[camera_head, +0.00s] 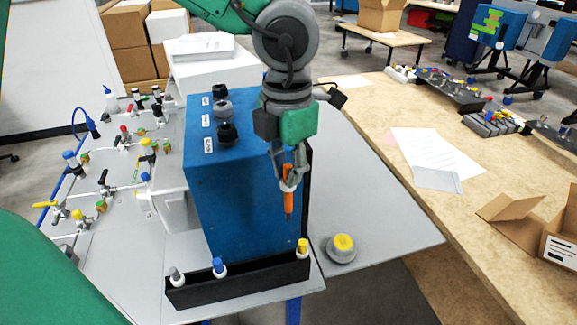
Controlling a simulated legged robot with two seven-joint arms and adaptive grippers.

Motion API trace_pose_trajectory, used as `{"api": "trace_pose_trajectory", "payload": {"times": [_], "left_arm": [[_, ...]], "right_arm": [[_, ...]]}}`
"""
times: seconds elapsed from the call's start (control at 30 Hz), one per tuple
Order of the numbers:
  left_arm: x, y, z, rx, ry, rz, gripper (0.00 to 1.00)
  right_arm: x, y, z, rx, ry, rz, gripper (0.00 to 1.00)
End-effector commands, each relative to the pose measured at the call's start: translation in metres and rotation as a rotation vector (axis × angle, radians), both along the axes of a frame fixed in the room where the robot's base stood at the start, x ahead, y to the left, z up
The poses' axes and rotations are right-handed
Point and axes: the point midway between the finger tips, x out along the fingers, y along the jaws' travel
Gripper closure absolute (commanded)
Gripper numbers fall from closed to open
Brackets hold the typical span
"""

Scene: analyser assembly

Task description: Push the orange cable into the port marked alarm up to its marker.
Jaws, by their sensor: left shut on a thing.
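My left gripper (288,178) is shut on the orange cable end (288,203) and points down. It holds the orange piece upright with its tip down, in front of the right part of the blue analyser box (225,195) and above the black rack. My right gripper is not in view.
A black rack (240,284) in front of the box holds grey, blue and yellow connectors. A yellow-topped grey knob (342,248) sits on the grey table to the right. Valves and tubing crowd the panel at left. A wooden bench (420,120) with papers runs along the right.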

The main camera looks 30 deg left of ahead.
Motion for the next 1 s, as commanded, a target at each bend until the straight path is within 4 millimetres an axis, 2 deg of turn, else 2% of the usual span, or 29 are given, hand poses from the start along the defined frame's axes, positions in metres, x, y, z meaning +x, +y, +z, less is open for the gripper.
{"api": "trace_pose_trajectory", "payload": {"times": [0.03,0.5,0.87,1.0], "left_arm": [[0.000,0.000,0.007,0.000,0.001,0.000,1.00],[0.000,0.000,0.036,0.000,0.001,-0.001,1.00],[0.000,0.000,0.036,0.001,0.000,0.001,1.00],[0.011,0.004,0.045,0.007,-0.004,0.067,1.00]], "right_arm": [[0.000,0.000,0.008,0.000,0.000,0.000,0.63],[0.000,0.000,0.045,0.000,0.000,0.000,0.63],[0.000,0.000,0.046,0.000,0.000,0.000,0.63],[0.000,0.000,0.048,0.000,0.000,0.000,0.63]]}}
